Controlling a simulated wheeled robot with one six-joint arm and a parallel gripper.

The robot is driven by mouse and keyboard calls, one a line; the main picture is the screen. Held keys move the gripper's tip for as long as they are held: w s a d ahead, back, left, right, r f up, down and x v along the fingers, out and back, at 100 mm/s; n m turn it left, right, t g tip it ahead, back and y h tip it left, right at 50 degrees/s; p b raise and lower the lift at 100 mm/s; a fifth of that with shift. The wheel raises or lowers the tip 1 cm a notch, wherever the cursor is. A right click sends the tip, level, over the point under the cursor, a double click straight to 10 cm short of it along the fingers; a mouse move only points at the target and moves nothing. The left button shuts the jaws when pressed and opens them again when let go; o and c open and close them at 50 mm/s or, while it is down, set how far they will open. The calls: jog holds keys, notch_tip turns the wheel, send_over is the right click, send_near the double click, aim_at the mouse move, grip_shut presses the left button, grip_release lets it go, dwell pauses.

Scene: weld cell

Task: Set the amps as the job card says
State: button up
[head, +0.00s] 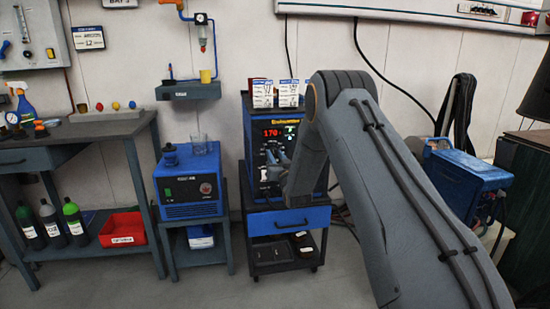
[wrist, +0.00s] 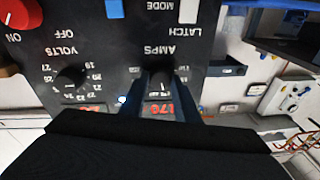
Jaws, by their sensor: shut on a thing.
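The blue and black welding machine (head: 265,190) stands on a cart, and its red display (head: 271,133) reads 170. In the wrist view, which is upside down, the amps display (wrist: 158,110) also reads 170. My gripper (head: 276,162) is at the machine's front panel. In the wrist view my gripper (wrist: 160,82) has its two fingers on either side of the black AMPS knob (wrist: 161,80), shut on it. Two white cards (head: 262,94) (head: 288,93) stand on the machine's top; their figures are too small to read surely.
The VOLTS knob (wrist: 72,77) and a red ON/OFF knob (wrist: 20,15) are close by on the panel. A blue cooler box (head: 190,185) stands left of the machine. A wall card (head: 88,38) shows 12. A blue machine (head: 465,175) stands at right.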

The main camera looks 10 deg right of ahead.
dwell(0.4)
jog(key=o, duration=1)
jog(key=shift+o, duration=0.2)
jog(key=s+f, duration=0.1)
jog(key=s, duration=0.6)
jog(key=shift+s+d+p, duration=0.25)
jog(key=shift+s+p, duration=0.1)
jog(key=shift+s, duration=0.05)
